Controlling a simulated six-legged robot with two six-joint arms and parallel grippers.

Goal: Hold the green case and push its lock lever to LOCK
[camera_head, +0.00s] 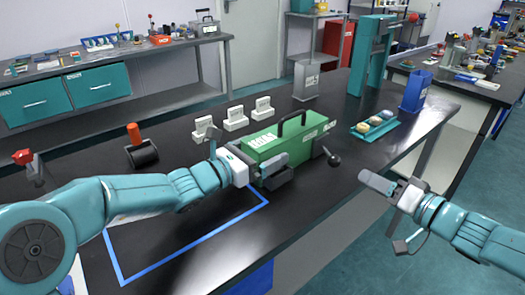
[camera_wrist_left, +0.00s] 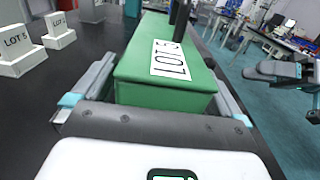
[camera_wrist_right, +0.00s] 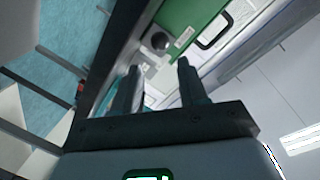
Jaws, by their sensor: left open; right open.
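The green case (camera_head: 290,142) stands on the black bench, with a black handle on top and a white lot label. A lever with a black ball knob (camera_head: 334,160) sticks out at its right end; the knob also shows in the right wrist view (camera_wrist_right: 160,41). My left gripper (camera_head: 257,165) is open at the case's left end. In the left wrist view its fingers (camera_wrist_left: 165,85) lie along both sides of the case (camera_wrist_left: 165,97); contact is unclear. My right gripper (camera_head: 372,182) is open and empty, right of the knob and apart from it, beyond the bench edge.
White lot stands (camera_head: 236,119) stand behind the case. A grey bin (camera_head: 306,80), a teal frame (camera_head: 369,55), a teal tray of samples (camera_head: 360,135) and a blue bin (camera_head: 415,92) are farther back. A black roller with an orange handle (camera_head: 142,154) is at left.

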